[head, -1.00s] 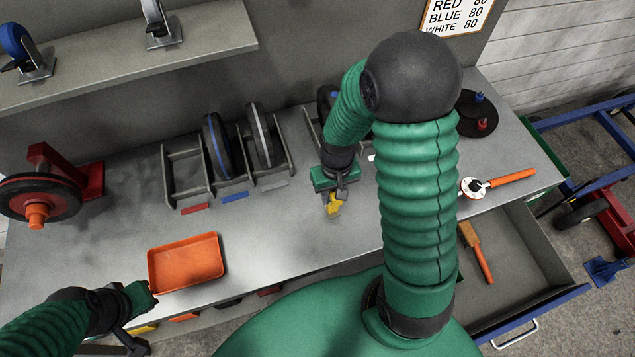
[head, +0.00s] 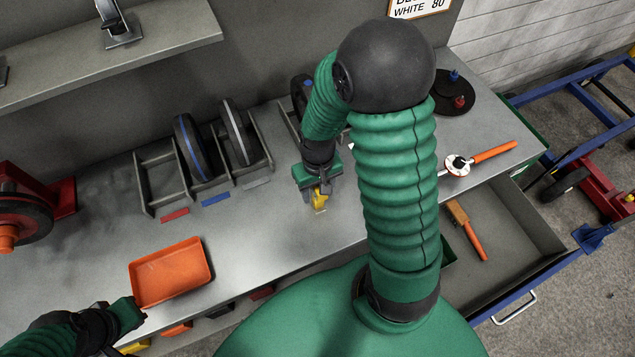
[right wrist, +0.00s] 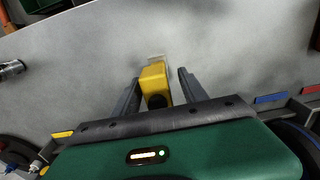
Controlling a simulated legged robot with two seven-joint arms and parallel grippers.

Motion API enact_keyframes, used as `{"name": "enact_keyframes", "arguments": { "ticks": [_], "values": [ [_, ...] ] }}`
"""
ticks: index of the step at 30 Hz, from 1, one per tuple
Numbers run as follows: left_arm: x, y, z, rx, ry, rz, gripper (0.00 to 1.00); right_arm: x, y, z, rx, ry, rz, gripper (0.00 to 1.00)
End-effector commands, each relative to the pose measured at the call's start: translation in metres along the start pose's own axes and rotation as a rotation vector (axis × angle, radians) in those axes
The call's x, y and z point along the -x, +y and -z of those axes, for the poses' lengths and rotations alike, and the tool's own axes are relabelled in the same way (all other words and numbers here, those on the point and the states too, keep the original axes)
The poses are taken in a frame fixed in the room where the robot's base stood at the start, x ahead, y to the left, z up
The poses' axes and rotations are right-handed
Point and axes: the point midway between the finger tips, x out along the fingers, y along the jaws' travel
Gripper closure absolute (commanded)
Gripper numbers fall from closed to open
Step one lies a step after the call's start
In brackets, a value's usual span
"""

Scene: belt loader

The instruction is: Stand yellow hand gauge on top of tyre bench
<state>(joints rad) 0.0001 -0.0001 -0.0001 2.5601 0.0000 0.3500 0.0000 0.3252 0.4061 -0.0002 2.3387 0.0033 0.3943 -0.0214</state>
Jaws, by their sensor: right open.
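The yellow hand gauge (head: 319,201) stands on the grey tyre bench (head: 255,225), near the middle of its top. In the right wrist view the gauge (right wrist: 154,83) shows a yellow body, a dark round part and a pale plate at its far end. My right gripper (head: 318,196) is at the gauge, and in the wrist view its fingers (right wrist: 158,88) stand open on both sides of it. A gap shows on the right side; the left finger is closer, and I cannot tell if it touches. My left gripper (head: 128,318) is by the orange tray; its jaws are unclear.
An orange tray (head: 171,273) lies on the bench at left. A rack (head: 147,188) with tyres stands behind. An orange-handled tool (head: 492,152) lies at right, above an open drawer (head: 512,220) holding a wooden-headed brush (head: 470,233). The bench between tray and gauge is clear.

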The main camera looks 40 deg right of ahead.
Motion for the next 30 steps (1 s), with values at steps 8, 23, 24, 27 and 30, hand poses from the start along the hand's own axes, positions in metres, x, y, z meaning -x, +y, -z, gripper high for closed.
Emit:
{"name": "enact_keyframes", "arguments": {
  "ticks": [8, 23, 24, 27, 30],
  "values": [
    [0.005, 0.0, 0.001, 0.0, 0.0, 0.0, 1.0, 0.068, 0.0, 0.001, -0.001, 0.011, 0.0, 0.49],
    [0.006, 0.0, 0.002, 0.0, 0.0, 0.0, 1.0, 0.087, -0.086, -0.029, 0.282, 0.198, 0.027, 0.49],
    [0.006, 0.0, 0.002, 0.0, 0.0, 0.0, 1.0, 0.086, -0.092, -0.032, 0.303, 0.219, 0.033, 0.49],
    [0.006, 0.0, 0.002, 0.0, 0.0, 0.0, 1.0, 0.085, -0.094, -0.032, 0.31, 0.231, 0.036, 0.49],
    [0.006, 0.0, 0.002, 0.0, 0.0, 0.0, 1.0, 0.085, -0.094, -0.031, 0.307, 0.229, 0.035, 0.49]
  ]
}}
